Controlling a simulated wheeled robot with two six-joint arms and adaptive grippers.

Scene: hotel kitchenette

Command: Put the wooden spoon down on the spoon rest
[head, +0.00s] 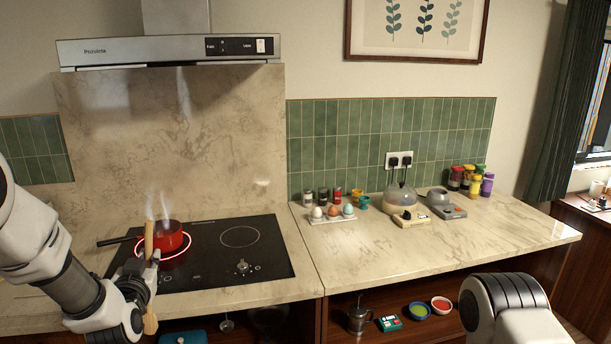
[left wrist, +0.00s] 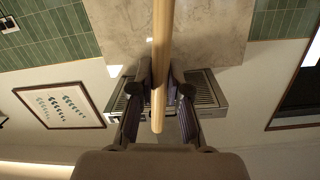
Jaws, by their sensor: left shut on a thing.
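The wooden spoon (head: 149,240) is upright in my left gripper (head: 143,270), in front of the red pot on the hob. Its handle rises above the fingers and its wider end (head: 150,323) hangs below, near the counter's front edge. In the left wrist view the spoon's handle (left wrist: 162,50) runs between the two dark fingers of the left gripper (left wrist: 160,88), which are closed on it. I cannot make out the spoon rest in either view; my left arm covers part of the left counter. Only a part of my right arm shows at the lower right; its gripper is out of view.
The steaming red pot (head: 168,240) stands on the black hob (head: 213,265), its handle pointing left. An egg tray (head: 333,218), an egg cooker (head: 401,203) and several jars stand along the back right. The right counter's front (head: 400,255) is clear. An open shelf below holds bowls.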

